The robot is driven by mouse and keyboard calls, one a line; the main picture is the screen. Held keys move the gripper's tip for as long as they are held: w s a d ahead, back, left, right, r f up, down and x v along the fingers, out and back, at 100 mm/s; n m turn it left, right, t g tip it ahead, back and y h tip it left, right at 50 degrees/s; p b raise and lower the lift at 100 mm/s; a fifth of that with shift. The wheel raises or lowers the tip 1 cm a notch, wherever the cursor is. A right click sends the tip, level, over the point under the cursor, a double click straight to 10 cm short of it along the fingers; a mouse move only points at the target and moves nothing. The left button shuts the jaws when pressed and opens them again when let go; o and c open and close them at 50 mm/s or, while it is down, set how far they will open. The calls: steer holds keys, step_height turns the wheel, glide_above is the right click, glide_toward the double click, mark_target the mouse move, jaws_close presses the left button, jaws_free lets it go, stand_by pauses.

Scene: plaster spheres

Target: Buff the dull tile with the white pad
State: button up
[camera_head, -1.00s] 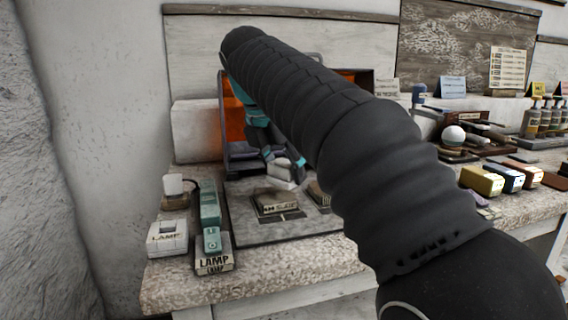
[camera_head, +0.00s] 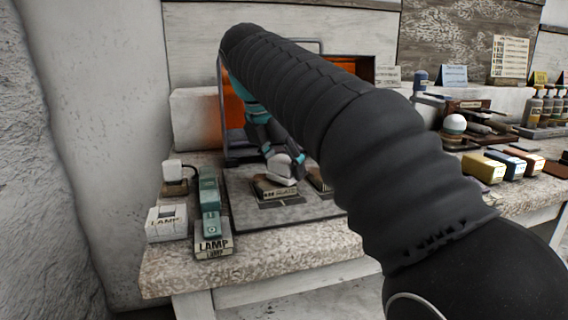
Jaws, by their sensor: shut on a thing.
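My gripper (camera_head: 286,155), dark with teal parts, is shut on a white pad (camera_head: 283,173). The pad is at the back edge of a small tile block (camera_head: 275,190) with a lettered front, on the grey board. The pad overlaps the block's top in the picture; I cannot tell whether they touch. A second block (camera_head: 321,180) stands to the right, mostly hidden by my arm. I cannot tell from the surfaces which tile is dull. My arm also covers part of the gripper.
An orange-lit open box (camera_head: 234,125) stands behind the gripper. Coloured blocks (camera_head: 483,168) and a white ball (camera_head: 455,123) are at the right. The board's front strip is clear.

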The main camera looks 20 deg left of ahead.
steer(key=shift+f, duration=0.4)
steer(key=shift+w+a+r+p, duration=0.15)
steer(key=shift+a+r+p, duration=0.1)
steer(key=shift+p, duration=0.25)
steer(key=shift+a+f, duration=0.15)
steer(key=shift+a, duration=0.05)
steer(key=shift+w+p, duration=0.1)
steer(key=shift+p, duration=0.25)
steer(key=shift+w+a+p, duration=0.1)
steer(key=shift+a+p, duration=0.2)
steer(key=shift+p, duration=0.15)
steer(key=shift+f, duration=0.15)
steer(key=shift+s+d, duration=0.4)
steer(key=shift+d, duration=0.4)
steer(key=shift+s+d, duration=0.35)
steer(key=shift+d, duration=0.45)
